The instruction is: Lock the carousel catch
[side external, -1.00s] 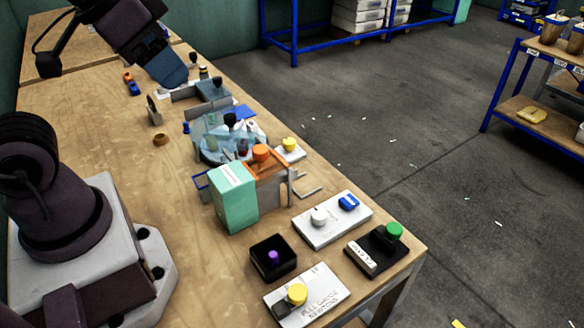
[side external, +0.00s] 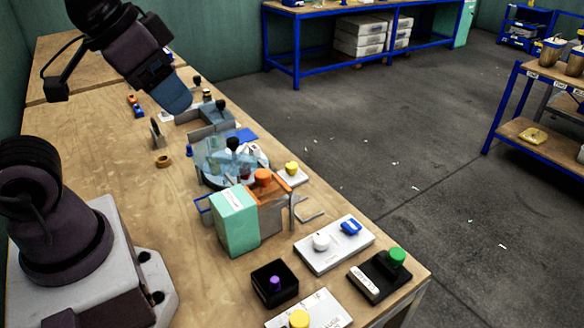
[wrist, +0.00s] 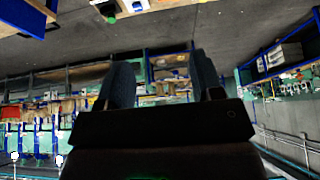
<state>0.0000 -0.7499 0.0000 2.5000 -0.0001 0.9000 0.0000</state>
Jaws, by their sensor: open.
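The carousel (side external: 222,181) is a round, see-through bluish unit in the middle of the bench in the side external view, with dark-topped items on it. I cannot clearly tell which part is its catch; a yellow knob (side external: 291,168) on a small white plate sits just to its right. My gripper (side external: 180,104) hangs above the bench's far part, beyond the carousel and clear of it. In the wrist view its two dark blue fingers (wrist: 160,80) are apart, with nothing between them.
A mint-green box (side external: 233,222) and an orange-topped fixture (side external: 263,178) stand in front of the carousel. Nearer are a white panel (side external: 333,246), a green-button box (side external: 396,257) and a black box with a purple knob (side external: 274,284). The bench's left middle is mostly clear.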

